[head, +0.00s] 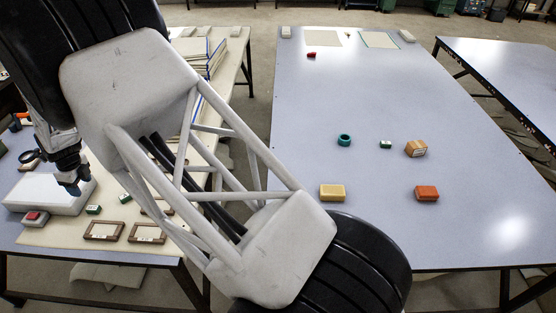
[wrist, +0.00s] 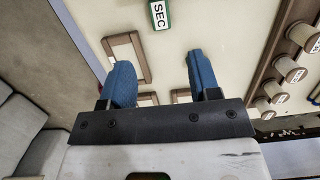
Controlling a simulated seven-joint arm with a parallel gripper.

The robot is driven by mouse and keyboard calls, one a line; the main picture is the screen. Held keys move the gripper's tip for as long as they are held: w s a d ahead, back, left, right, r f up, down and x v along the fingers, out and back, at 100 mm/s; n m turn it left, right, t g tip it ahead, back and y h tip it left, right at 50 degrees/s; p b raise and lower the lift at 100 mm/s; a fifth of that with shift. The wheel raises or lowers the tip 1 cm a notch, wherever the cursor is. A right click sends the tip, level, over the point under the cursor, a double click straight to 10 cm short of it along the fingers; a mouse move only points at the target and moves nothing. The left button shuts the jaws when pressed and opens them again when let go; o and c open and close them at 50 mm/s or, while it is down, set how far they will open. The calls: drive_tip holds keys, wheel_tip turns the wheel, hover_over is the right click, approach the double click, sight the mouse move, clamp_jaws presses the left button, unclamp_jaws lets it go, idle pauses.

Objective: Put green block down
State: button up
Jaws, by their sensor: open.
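My gripper (head: 75,188) is at the left in the head view, above the left table. In the wrist view its two blue fingertips (wrist: 160,70) are apart, with no block between them. A green block with a white "SEC" label (wrist: 160,14) lies on the cream mat beyond the fingertips. In the head view, one small green block (head: 93,209) lies on the mat right of the gripper and another (head: 125,198) lies farther right, partly by my arm. I cannot tell which is the labelled one. A third green block (head: 385,144) lies on the right table.
Wooden frames (head: 104,231) lie on the cream mat, one (wrist: 125,46) near the fingertips.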

drive_tip(key=w+d+r+n+t, duration=0.1)
drive_tip(key=w+d+r+n, duration=0.15)
drive_tip(key=d+r, duration=0.95)
drive_tip(key=w+d+r+n, duration=0.25)
drive_tip(key=d+r, duration=0.25)
drive_tip(key=d, duration=1.4)
drive_tip(key=w+d+r+n+t, duration=0.1)
drive_tip(key=w+d+r+n, duration=0.15)
drive_tip(key=d+r, duration=0.95)
drive_tip(key=s+d+n, duration=0.2)
drive_tip(key=s+d, duration=0.4)
drive_tip(key=d, duration=0.7)
drive_tip(key=s+d+n, duration=0.3)
drive_tip(key=s+d, duration=0.3)
drive_tip(key=d, duration=0.6)
drive_tip(key=s+d+f+n+h, duration=0.2)
drive_tip(key=s+d+n, duration=0.3)
drive_tip(key=s+d, duration=1)
drive_tip(key=s, duration=0.4)
drive_tip(key=shift+d+t, duration=0.25)
drive_tip(key=shift+t, duration=0.05)
